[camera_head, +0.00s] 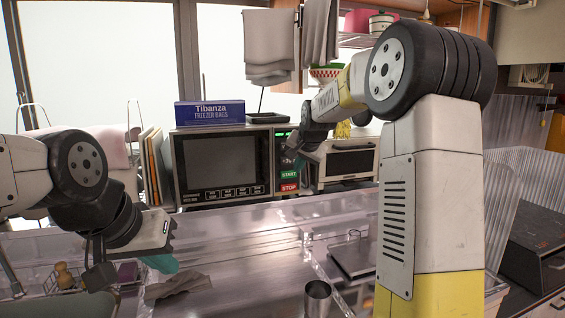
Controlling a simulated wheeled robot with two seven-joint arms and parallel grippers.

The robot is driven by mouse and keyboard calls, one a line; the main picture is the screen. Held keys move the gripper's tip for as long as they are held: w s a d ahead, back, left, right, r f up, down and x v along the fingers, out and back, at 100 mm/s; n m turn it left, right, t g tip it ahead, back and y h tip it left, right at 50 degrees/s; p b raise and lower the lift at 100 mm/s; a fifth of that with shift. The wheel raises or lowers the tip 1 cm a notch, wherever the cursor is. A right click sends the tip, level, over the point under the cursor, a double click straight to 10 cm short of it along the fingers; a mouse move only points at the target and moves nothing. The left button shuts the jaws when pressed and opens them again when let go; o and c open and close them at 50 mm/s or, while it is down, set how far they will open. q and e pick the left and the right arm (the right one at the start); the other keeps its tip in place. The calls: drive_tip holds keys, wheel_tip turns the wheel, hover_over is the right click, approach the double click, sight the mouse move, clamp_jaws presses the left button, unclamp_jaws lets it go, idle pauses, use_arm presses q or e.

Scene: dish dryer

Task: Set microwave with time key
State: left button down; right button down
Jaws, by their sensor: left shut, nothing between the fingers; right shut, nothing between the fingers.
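The microwave (219,160) stands at the back with its door closed. Its control panel (283,136) is on the right side, with a green START key (289,175) and a red STOP key (289,188) low down. My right gripper (292,158) is shut and empty in front of the panel, just above the START key, hiding the keys there. I cannot tell whether it touches the panel. My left gripper (138,252) is shut and empty at the lower left, well away from the microwave.
A blue freezer bag box (209,114) sits on the microwave. A toaster oven (347,163) stands to its right, close to my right arm. A metal cup (317,298) and a grey cloth (180,286) are in front. Towels (270,45) hang above.

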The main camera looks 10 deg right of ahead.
sight(288, 160)
drive_tip(key=shift+s, duration=0.1)
drive_tip(key=s, duration=0.3)
drive_tip(key=shift+s+d, duration=0.3)
drive_tip(key=shift+d, duration=0.05)
drive_tip(key=w+a, duration=0.1)
drive_tip(key=w, duration=0.7)
drive_tip(key=shift+w+a, duration=0.3)
drive_tip(key=shift+w, duration=0.05)
drive_tip(key=shift+w, duration=0.15)
idle(1.7)
drive_tip(key=shift+w+a, duration=0.1)
drive_tip(key=shift+w, duration=0.15)
